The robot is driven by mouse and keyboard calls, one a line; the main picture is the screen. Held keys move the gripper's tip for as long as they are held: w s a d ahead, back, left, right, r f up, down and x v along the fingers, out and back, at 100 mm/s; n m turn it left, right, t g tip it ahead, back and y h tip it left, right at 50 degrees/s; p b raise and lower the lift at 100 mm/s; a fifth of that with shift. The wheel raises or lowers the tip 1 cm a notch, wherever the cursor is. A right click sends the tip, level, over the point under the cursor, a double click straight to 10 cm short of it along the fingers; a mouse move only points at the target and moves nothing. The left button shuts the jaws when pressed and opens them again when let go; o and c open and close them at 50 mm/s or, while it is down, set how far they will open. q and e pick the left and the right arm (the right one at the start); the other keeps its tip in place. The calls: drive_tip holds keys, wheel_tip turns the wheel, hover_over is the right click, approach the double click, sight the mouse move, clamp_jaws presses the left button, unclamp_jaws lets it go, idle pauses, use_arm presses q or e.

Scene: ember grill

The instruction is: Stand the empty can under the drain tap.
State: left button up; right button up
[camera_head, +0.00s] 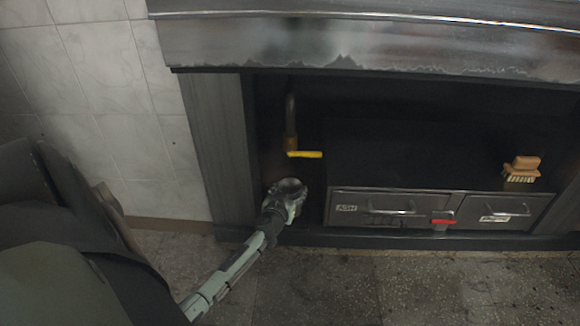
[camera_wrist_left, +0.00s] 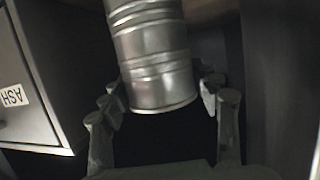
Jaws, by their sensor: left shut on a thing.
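The can is a ribbed silver metal can (camera_wrist_left: 155,60), held between the fingers of my left gripper (camera_wrist_left: 165,115) in the left wrist view. In the head view my left gripper (camera_head: 284,205) reaches into the left side of the dark recess, with the can's dark round top (camera_head: 289,186) at its end. The drain tap (camera_head: 291,140), a dark pipe with a brass body and a yellow lever, hangs from above, higher in the picture than the can. I cannot tell whether the can touches the floor of the recess. My right gripper is not in view.
Just right of the can is a metal drawer unit (camera_head: 440,209) with an ASH label, also in the wrist view (camera_wrist_left: 22,80). A brush (camera_head: 522,169) sits on its top. A frame post (camera_head: 222,150) stands close on the left. The grill's edge (camera_head: 360,45) overhangs above.

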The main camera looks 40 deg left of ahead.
use_arm(q)
drive_tip(key=shift+f, duration=0.7)
drive_tip(key=shift+f, duration=0.2)
drive_tip(key=o, duration=1.5)
drive_tip(key=shift+a, duration=0.1)
